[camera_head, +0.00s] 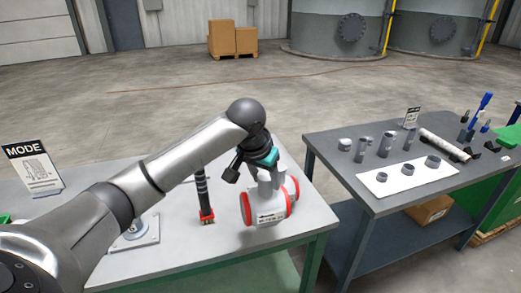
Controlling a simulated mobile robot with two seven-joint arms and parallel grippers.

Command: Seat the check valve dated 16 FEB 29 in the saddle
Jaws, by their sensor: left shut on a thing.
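A check valve (266,206), white with red-rimmed ends and a small label, is at the right end of the near grey table. The label's lettering is too small to read, so I cannot confirm the date. My left gripper (262,172) points down and is shut on the top of the valve. I cannot tell whether the valve touches the tabletop or hangs just above it. A metal stand on a flat plate (148,238) is partly hidden behind my left arm; I cannot tell whether it is the saddle. My right gripper is out of view.
The near table (312,222) also bears a MODE sign (33,166) and an upright black, red-footed tool (203,195) left of the valve. Across a gap, a dark table (345,171) holds several grey cylindrical parts, a white sheet and tools. Floor behind is open.

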